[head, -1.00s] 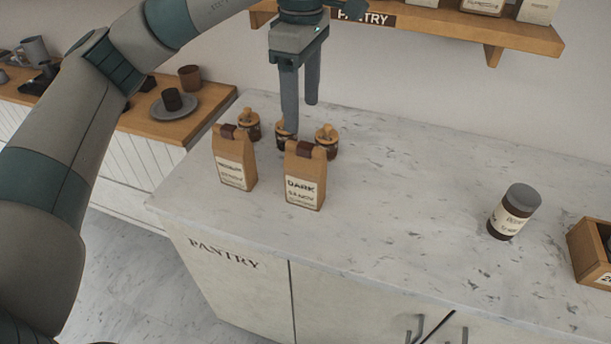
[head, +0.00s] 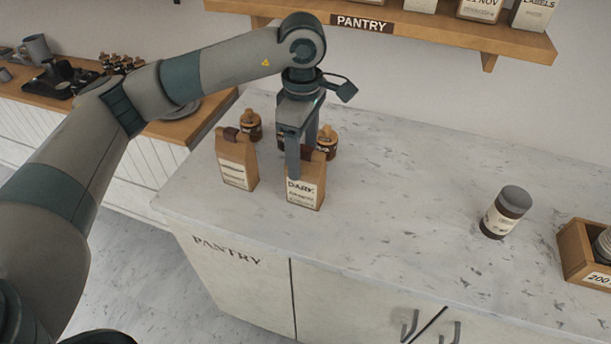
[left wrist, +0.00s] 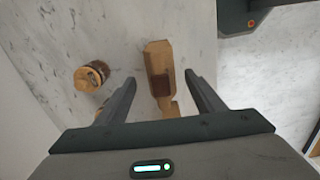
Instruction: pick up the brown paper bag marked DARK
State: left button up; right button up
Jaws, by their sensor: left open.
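The brown paper bag marked DARK (head: 305,193) stands upright on the marble counter, its label facing me. My left gripper (head: 302,165) is open and points down over the bag's top, one finger in front of it in the head view. In the left wrist view, a brown bag with a dark clip (left wrist: 158,65) lies between and beyond the two open fingers (left wrist: 163,90). I cannot tell whether a finger touches it. My right gripper is not in view.
Another brown bag (head: 236,165) stands just left of the DARK one. Small jars with wooden lids (head: 250,125) stand behind them. A grey-lidded jar (head: 506,212) and a wooden crate (head: 578,252) stand to the right. The counter between is clear. A shelf (head: 400,32) hangs above.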

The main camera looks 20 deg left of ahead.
aim_at(305, 168)
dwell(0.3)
pick_arm(q)
jog(key=shift+s+d+f+p, duration=0.1)
jog(key=shift+d+f+p, duration=0.05)
jog(key=shift+f+p, duration=0.55)
notch_tip(305, 168, down, 3)
jog(key=shift+s+d+r+p, duration=0.1)
jog(key=shift+d+p, duration=0.05)
jog(key=shift+p, duration=0.7)
jog(key=shift+f, duration=0.5)
jog(key=c, duration=1.3)
